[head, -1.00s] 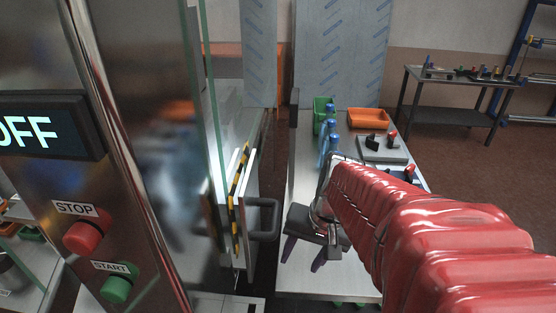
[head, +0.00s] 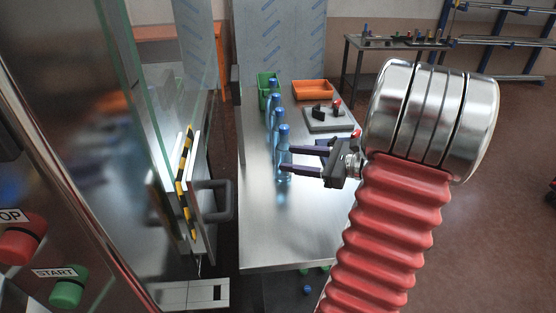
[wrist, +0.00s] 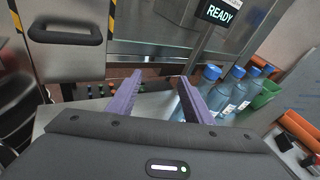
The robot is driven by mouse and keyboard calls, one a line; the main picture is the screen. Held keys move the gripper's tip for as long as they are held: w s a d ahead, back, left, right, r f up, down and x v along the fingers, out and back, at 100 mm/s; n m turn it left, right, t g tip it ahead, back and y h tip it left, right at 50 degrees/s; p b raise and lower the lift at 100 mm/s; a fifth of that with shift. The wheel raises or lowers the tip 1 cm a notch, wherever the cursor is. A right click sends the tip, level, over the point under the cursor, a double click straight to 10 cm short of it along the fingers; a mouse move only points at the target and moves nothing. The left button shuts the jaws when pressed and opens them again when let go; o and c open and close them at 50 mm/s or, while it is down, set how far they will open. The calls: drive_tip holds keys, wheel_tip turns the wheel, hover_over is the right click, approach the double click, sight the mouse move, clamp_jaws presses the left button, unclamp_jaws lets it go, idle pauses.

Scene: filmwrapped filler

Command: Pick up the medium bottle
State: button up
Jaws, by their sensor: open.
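Three blue-capped, clear blue bottles stand upright in a row on the steel table: a near bottle (head: 284,136), a middle bottle (head: 275,118) and a far bottle (head: 272,88). Their size order is hard to judge; I cannot tell which is the medium one. My gripper (head: 287,158) is open, its purple fingers reaching in from the right at the near bottle. In the wrist view my gripper (wrist: 160,76) has its right finger overlapping the near bottle (wrist: 211,79), hiding part of it. I cannot tell whether they touch.
A green bin (head: 263,98), an orange tray (head: 312,90) and a grey board (head: 328,122) with knobs stand behind on the steel table (head: 270,235). A glass-doored machine with a handle (head: 229,200) stands left. The table's near part is clear.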

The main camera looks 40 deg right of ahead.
sight(288, 132)
drive_tip(key=s+d+r+m+t+h, duration=0.1)
drive_tip(key=s+d+m+t+h, duration=0.1)
drive_tip(key=d, duration=0.7)
drive_tip(key=m+t+h, duration=0.1)
drive_tip(key=m, duration=0.1)
drive_tip(key=shift+m, duration=0.3)
drive_tip(key=shift+w+a, duration=0.1)
drive_tip(key=w+a, duration=0.1)
drive_tip(key=w, duration=0.7)
drive_tip(key=shift+w+a, duration=0.2)
drive_tip(key=shift+a, duration=0.1)
drive_tip(key=shift+w+a, duration=0.2)
drive_tip(key=shift+w, duration=0.65)
drive_tip(key=shift+w+a, duration=0.2)
drive_tip(key=shift+w, duration=0.65)
drive_tip(key=shift+w+a, duration=0.2)
drive_tip(key=shift+w, duration=0.65)
clamp_jaws()
